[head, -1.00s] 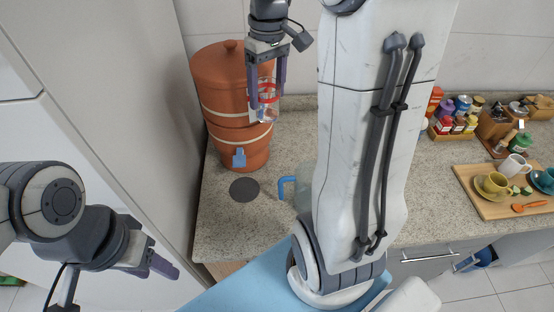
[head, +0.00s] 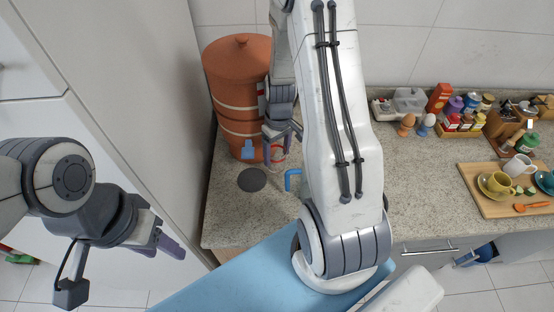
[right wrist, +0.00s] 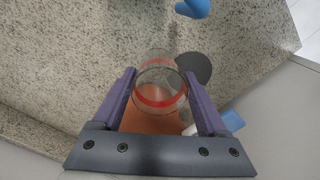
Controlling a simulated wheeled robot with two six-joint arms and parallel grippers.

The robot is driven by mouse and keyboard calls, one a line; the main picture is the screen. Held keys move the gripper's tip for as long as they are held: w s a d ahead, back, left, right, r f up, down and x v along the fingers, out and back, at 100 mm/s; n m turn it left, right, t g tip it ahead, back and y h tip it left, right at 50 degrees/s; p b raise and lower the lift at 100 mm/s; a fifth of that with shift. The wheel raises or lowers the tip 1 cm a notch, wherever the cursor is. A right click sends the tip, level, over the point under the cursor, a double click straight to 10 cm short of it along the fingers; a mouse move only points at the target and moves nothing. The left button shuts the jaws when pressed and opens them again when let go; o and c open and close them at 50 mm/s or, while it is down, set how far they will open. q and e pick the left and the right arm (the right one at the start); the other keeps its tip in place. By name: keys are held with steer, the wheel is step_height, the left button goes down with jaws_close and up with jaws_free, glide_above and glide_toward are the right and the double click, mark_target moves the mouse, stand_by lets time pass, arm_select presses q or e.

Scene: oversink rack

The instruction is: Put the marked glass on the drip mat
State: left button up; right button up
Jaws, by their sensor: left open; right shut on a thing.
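The marked glass, clear with a red band, is between the fingers of my right gripper (right wrist: 160,97), which is shut on it. In the head view the glass (head: 278,153) shows only partly below the right gripper (head: 283,135). The drip mat (head: 252,180) is a dark round disc on the counter, left of and nearer than the glass. In the right wrist view the mat (right wrist: 196,67) shows beside the glass (right wrist: 158,72), partly covered by it and a finger. My left gripper (head: 165,242) is open and empty, off the counter at the left.
A terracotta water filter (head: 235,85) with a blue tap (head: 248,149) stands behind the mat. A blue handle (head: 292,178) is right of the mat; what it belongs to is hidden by my right arm. A board (head: 490,195) with cups lies far right. Counter front-left of the mat is clear.

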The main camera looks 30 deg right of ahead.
mark_target(277, 162)
steer(key=shift+f, duration=2.25)
steer(key=shift+f, duration=0.15)
steer(key=o, duration=1.6)
steer(key=shift+c, duration=0.2)
